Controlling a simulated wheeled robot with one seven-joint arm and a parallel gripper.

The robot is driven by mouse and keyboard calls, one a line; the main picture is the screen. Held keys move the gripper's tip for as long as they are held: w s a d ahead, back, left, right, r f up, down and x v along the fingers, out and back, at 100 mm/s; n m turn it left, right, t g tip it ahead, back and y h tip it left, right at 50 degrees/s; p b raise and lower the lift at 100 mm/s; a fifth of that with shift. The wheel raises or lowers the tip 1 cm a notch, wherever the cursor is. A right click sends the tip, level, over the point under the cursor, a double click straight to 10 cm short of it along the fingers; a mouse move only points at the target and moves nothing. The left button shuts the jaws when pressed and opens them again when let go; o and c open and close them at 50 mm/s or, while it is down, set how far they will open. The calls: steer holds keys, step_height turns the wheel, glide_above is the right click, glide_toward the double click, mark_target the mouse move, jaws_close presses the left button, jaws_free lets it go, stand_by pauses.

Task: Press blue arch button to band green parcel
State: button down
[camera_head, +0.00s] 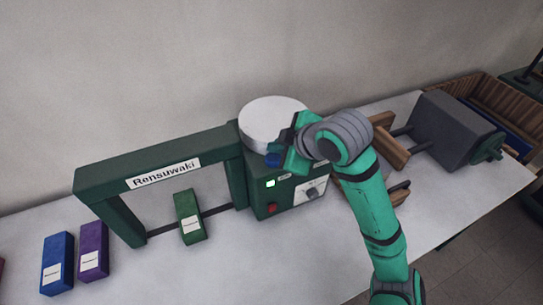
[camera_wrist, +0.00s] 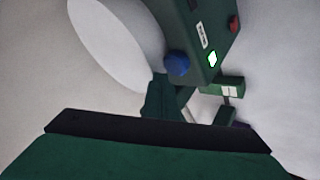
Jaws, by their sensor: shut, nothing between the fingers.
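The blue button (camera_head: 272,160) is a round knob on the dark green control box (camera_head: 262,197) of the arch machine, partly behind my gripper. My gripper (camera_head: 285,150) is shut and empty, right beside the button. In the wrist view a gap shows between the button and my gripper (camera_wrist: 160,128); I cannot see contact. The green parcel (camera_head: 190,215), with a white label, stands under the green arch (camera_head: 150,160) marked "Rensuwaki", across the dark strip. In the wrist view a green block (camera_wrist: 228,88) looks like this parcel.
A white round reel (camera_head: 268,115) sits behind the box. Below are a lit green lamp (camera_head: 270,184), a red button (camera_head: 272,208) and a dial (camera_head: 312,193). Blue (camera_head: 58,260) and purple (camera_head: 93,250) parcels stand left. A grey vise-like device (camera_head: 445,125) stands right. The front table is clear.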

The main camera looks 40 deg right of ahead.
steer(key=shift+a, duration=0.1)
steer(key=shift+s+d, duration=0.2)
steer(key=shift+a+f, duration=0.15)
stand_by(0.4)
steer(key=shift+w+f, duration=0.15)
steer(key=shift+f, duration=0.15)
steer(key=shift+w, duration=0.15)
steer(key=shift+a+f, duration=0.15)
steer(key=shift+a, duration=0.05)
